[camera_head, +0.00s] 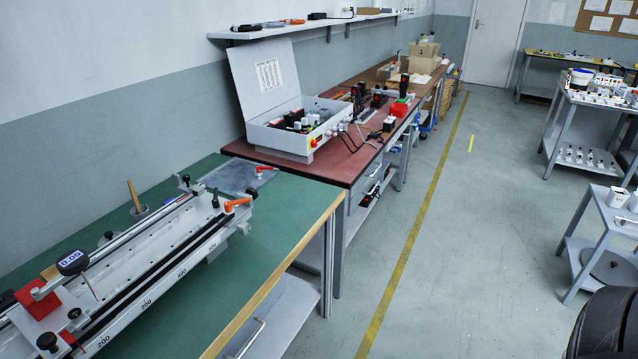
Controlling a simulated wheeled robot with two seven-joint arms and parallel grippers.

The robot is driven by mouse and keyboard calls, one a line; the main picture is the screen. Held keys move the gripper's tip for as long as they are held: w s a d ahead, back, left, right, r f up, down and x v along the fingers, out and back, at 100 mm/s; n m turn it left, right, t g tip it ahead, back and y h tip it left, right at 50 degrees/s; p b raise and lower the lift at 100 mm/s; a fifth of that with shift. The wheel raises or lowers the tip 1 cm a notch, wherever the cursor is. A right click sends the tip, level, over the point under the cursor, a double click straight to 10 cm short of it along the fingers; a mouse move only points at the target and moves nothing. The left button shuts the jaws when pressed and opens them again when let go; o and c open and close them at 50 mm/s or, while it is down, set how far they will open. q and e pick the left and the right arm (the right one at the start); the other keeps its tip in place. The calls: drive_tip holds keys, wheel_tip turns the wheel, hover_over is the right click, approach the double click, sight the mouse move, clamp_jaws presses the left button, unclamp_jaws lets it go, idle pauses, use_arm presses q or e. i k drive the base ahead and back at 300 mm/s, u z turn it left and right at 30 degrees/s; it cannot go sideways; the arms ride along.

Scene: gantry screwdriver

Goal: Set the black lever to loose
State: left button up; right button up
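A long grey rail fixture (150,262) lies on the green bench at the left. Small black upright handles stand at its far end, one at the back (186,180) and one nearer the front (215,198). I cannot tell which black part is the black lever, or its setting. An orange lever (238,204) is beside the nearer one. At the near end, a red block (36,301) stands by a tilted digital display (73,262); black knobs (47,341) are there too. Neither gripper is in view.
The green bench (290,205) has bare surface right of the fixture. Behind it, a red-topped bench (350,160) carries an open grey control box (285,130). A wall shelf (300,27) hangs above. Carts (590,240) stand at right. The floor between is clear.

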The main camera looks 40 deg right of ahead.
sight(215, 203)
drive_tip(key=z, duration=0.9)
drive_tip(key=k, duration=0.5)
drive_tip(key=z, duration=1.3)
drive_tip(key=i, duration=1.45)
drive_tip(key=u, duration=1)
drive_tip(key=i, duration=0.9)
drive_tip(key=u, duration=0.95)
